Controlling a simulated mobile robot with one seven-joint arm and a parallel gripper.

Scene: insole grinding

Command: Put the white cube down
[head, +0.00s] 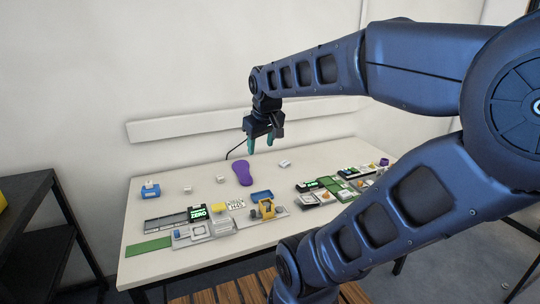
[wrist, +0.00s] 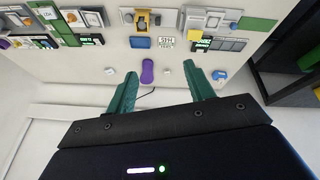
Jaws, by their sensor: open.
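My gripper (head: 262,145) is open and empty, high above the back of the table. In the wrist view its two green fingers (wrist: 160,72) are spread apart with nothing between the tips. Small white cube-like pieces rest on the table: one at the left (head: 187,190), one nearer the middle (head: 220,178) and one right of the purple insole (head: 284,163). Another white piece (head: 150,184) sits on a blue block (head: 150,193) at the far left. I cannot tell which one is the task's white cube. None touches the gripper.
The purple insole (head: 242,174) lies mid-table. A yellow-and-grey device (head: 267,208), a blue tray (head: 262,196), a green mat (head: 148,246) and several modules fill the front and right. A dark shelf (head: 35,220) stands left.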

